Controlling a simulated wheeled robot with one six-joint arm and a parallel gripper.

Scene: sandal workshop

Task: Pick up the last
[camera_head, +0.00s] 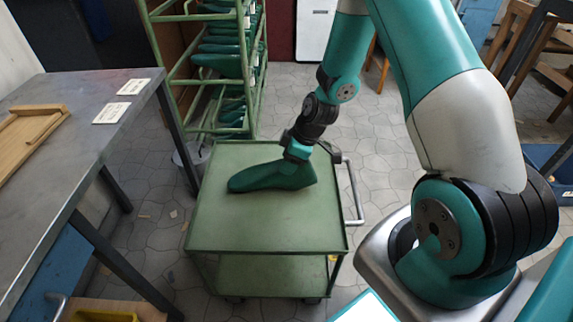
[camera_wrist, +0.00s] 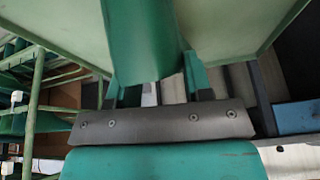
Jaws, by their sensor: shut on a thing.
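The last (camera_head: 268,178) is a dark green foot form on the green cart's top (camera_head: 215,225), with its toe to the left and its heel to the right. My gripper (camera_head: 299,151) comes down from above and is shut on the upper heel end of the last. In the wrist view the last (camera_wrist: 142,40) fills the top middle, between the two fingers of my gripper (camera_wrist: 152,88). The last looks low over the cart top; whether it touches cannot be told. The part between the fingers is mostly hidden.
A green rack (camera_head: 200,40) with several more lasts stands behind the cart. A grey workbench (camera_head: 75,140) with a wooden tray (camera_head: 28,140) and two labels is at the left. The cart's handle (camera_head: 354,195) rises at its right side. The cart's front top is clear.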

